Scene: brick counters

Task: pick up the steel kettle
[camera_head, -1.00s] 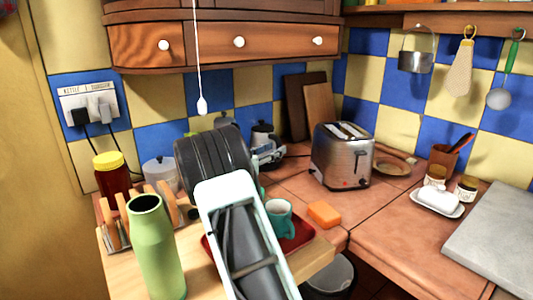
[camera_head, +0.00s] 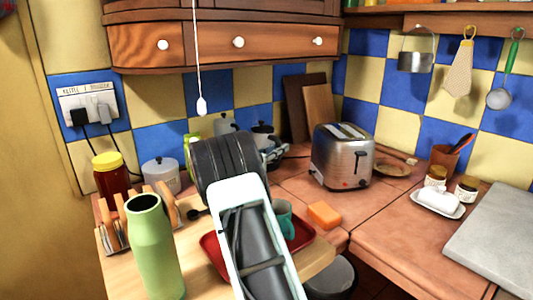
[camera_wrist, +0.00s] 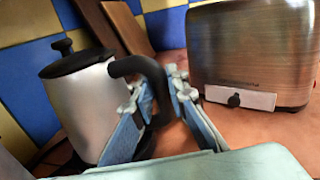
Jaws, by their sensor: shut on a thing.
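The steel kettle (camera_wrist: 82,105), with a black lid and a black curved handle, stands at the left of the wrist view. My gripper (camera_wrist: 163,82) has its two fingers on either side of the handle and is shut on it. The kettle looks upright; its base is partly hidden behind a finger. In the head view, the kettle's dark lid (camera_head: 262,129) shows at the back of the counter, beyond my arm. My arm and gripper hide much of the kettle there.
A steel toaster (camera_head: 343,157) stands close to the right of the kettle. Cutting boards (camera_head: 318,112) lean behind. A green bottle (camera_head: 153,248), a toast rack (camera_head: 112,227) and a red tray (camera_head: 212,250) with a teal mug (camera_head: 285,221) are nearer. The right counter has free room.

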